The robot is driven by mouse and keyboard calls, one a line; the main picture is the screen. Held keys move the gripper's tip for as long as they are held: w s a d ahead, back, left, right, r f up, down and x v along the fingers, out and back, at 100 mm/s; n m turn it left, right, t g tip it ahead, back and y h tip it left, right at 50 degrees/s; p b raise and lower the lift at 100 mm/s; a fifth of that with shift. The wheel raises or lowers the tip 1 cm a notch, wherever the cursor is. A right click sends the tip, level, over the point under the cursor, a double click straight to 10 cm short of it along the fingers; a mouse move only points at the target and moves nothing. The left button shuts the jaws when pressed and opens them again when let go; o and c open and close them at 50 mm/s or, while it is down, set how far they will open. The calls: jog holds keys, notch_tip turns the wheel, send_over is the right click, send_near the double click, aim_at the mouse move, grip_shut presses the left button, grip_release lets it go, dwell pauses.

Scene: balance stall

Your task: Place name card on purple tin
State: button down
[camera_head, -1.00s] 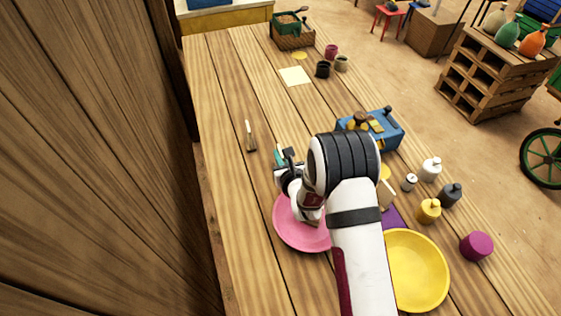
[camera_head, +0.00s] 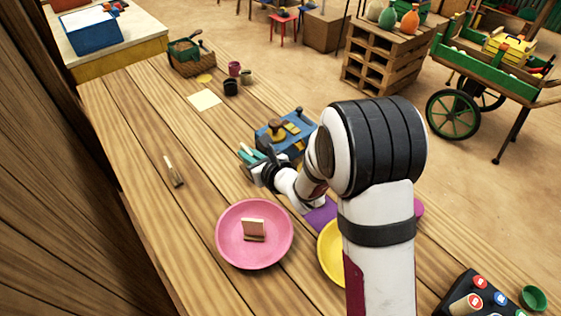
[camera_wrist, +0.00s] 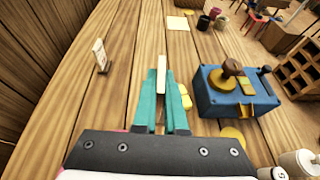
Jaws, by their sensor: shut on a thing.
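My gripper (camera_head: 246,154), with teal fingers, is beyond the pink plate and left of a blue box. In the wrist view my gripper (camera_wrist: 163,88) is shut on a narrow pale piece (camera_wrist: 161,72), apparently a name card seen edge-on. One name card (camera_head: 174,171) stands on the table at left; it also shows upright in the wrist view (camera_wrist: 100,56). Another card in a wooden stand (camera_head: 253,229) is on the pink plate (camera_head: 231,256). A magenta-purple tin (camera_head: 419,209) is mostly hidden behind my arm at right.
The blue box with yellow parts (camera_head: 272,137) stands close right of my gripper. A purple flat piece (camera_head: 322,213) and yellow plate (camera_head: 328,255) are partly behind my arm. Dark and pink pots (camera_head: 231,87) stand farther back. The left table is mostly clear.

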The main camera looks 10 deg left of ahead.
jog(key=w+d+r+m+t+h, duration=0.1)
jog(key=d+r+m+h, duration=0.1)
jog(key=d, duration=1.1)
jog(key=w+d+r+m+t+h, duration=0.1)
jog(key=w+d+m+t+h, duration=0.1)
jog(key=d, duration=1)
jog(key=s+d+r+m+h, duration=0.1)
jog(key=s+d+h, duration=0.1)
jog(key=s+d, duration=0.45)
jog(key=s+d+r+m+h, duration=0.15)
jog(key=s+d, duration=0.25)
jog(key=d, duration=0.6)
jog(key=s+d+m+h, duration=0.1)
jog(key=s+d+m, duration=0.1)
jog(key=s+d, duration=0.45)
jog(key=w+a+f, duration=0.1)
jog(key=w+f, duration=0.2)
jog(key=w+a+f, duration=0.2)
jog(key=w+f, duration=0.2)
jog(key=w+a+f, duration=0.1)
jog(key=w+f, duration=0.2)
jog(key=w, duration=0.1)
jog(key=shift+w+a+f, duration=0.15)
jog(key=shift+a+f, duration=0.15)
jog(key=shift+a, duration=0.05)
jog(key=shift+f, duration=0.25)
